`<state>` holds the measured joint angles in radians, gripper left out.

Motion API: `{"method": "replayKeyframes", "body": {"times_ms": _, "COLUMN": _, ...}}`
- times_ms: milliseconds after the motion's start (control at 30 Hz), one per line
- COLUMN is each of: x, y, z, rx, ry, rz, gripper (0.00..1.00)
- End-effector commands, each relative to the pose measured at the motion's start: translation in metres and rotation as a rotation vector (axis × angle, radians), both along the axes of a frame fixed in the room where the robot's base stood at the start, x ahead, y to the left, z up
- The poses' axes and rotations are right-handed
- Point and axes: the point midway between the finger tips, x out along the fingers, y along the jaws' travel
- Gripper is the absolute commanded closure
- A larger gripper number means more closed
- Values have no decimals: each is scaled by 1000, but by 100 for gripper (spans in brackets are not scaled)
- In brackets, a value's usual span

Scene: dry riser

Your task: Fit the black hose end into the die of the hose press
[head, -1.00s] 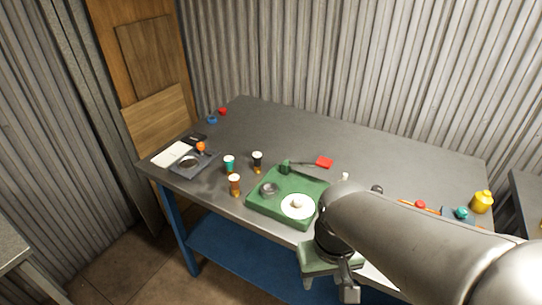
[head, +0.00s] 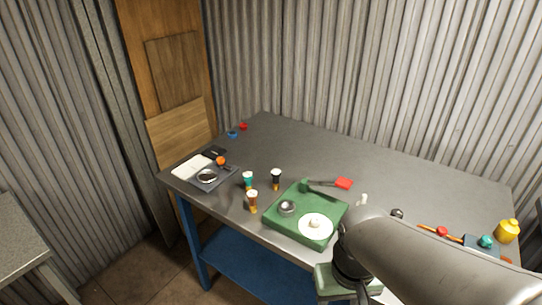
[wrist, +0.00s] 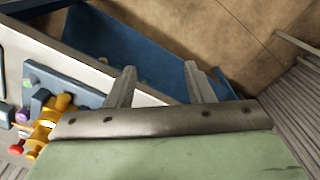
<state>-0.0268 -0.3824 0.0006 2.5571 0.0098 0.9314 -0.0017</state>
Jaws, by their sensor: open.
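The black hose end (head: 276,174) stands upright on the grey table, its lower part amber. A teal-topped hose end (head: 248,178) and a brown one with a white top (head: 252,201) stand to its left. What looks like the hose press (head: 290,226) is a green base to their right, with a grey ring that may be the die (head: 288,207), a pale disc and a red-handled lever (head: 343,183). My gripper (wrist: 160,70) is open and empty in the wrist view, its fingers wide apart. In the head view its fingers are mostly out of frame at the bottom, in front of the table.
A dark tray with a round dish (head: 207,176) and a pale pad sits at the table's left end. The wrist view shows yellow fittings (wrist: 48,122) and the blue lower shelf (wrist: 155,62). The table's back is mostly clear.

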Motion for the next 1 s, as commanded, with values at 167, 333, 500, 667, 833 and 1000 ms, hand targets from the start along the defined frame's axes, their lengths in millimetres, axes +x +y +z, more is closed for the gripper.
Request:
{"method": "replayKeyframes", "body": {"times_ms": 167, "x": 0, "y": 0, "z": 0, "rx": 0, "ry": 0, "rz": 0, "gripper": 44}}
{"method": "replayKeyframes", "body": {"times_ms": 333, "x": 5, "y": 0, "z": 2, "rx": -3, "ry": -3, "rz": 4, "gripper": 44}}
{"method": "replayKeyframes", "body": {"times_ms": 500, "x": 70, "y": 6, "z": 25, "rx": -32, "ry": -44, "rz": 62, "gripper": 44}}
{"method": "replayKeyframes", "body": {"times_ms": 667, "x": 190, "y": 26, "z": 52, "rx": -49, "ry": -125, "rz": 178, "gripper": 44}}
{"method": "replayKeyframes", "body": {"times_ms": 833, "x": 311, "y": 50, "z": 64, "rx": -16, "ry": -226, "rz": 280, "gripper": 44}}
{"method": "replayKeyframes", "body": {"times_ms": 1000, "x": 392, "y": 60, "z": 65, "rx": 35, "ry": -309, "rz": 324, "gripper": 44}}
